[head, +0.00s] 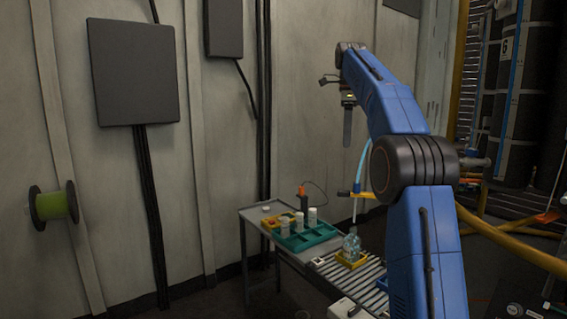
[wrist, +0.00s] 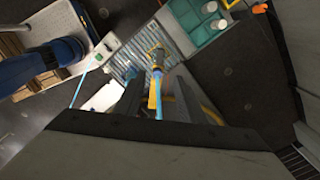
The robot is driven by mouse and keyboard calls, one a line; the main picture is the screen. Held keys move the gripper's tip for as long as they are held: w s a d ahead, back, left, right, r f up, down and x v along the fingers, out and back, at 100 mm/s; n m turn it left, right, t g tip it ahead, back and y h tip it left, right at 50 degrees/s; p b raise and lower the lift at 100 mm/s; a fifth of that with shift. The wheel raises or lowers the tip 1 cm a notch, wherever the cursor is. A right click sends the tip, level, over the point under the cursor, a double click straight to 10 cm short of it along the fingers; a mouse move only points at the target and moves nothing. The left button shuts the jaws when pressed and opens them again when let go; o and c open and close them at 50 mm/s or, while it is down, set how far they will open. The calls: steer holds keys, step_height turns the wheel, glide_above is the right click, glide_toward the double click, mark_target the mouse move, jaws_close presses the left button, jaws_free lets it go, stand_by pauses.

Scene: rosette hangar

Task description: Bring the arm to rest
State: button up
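My blue arm is raised and bent over at the elbow in the head view. My gripper (head: 347,126) hangs from its end with the fingers pointing down, high above the table and conveyor. In the wrist view, the two grey fingers of my gripper (wrist: 157,98) stand apart with a gap between them. Nothing shows held there.
A grey table (head: 255,216) bears a teal tray (head: 304,241) with white-capped containers. A roller conveyor (head: 340,273) beside it carries a yellow holder (head: 351,261) with clear bottles. A wall with dark panels (head: 133,72) stands behind. A yellow pipe (head: 505,238) runs at right. Air around my gripper looks clear.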

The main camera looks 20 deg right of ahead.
steer(key=shift+s, duration=0.1)
steer(key=s+a+f+n+t, duration=0.1)
steer(key=s+a+f+n, duration=0.25)
steer(key=s, duration=0.35)
steer(key=s+a+f+n+t, duration=0.1)
steer(key=s+a+f+n, duration=0.1)
steer(key=s+a+n, duration=0.3)
steer(key=s+a+f+n, duration=0.2)
steer(key=s+f+n, duration=0.1)
steer(key=s, duration=0.5)
steer(key=s+a+f+n+t, duration=0.1)
steer(key=s+a+f+n, duration=0.2)
steer(key=s+f, duration=0.9)
steer(key=s+a+f+n+t, duration=0.1)
steer(key=s+a+f+n, duration=0.2)
steer(key=s+f+n, duration=0.6)
step_height(320, 180, down, 5)
steer(key=s, duration=0.2)
steer(key=shift+s+f+t, duration=0.2)
steer(key=shift+s+t, duration=0.2)
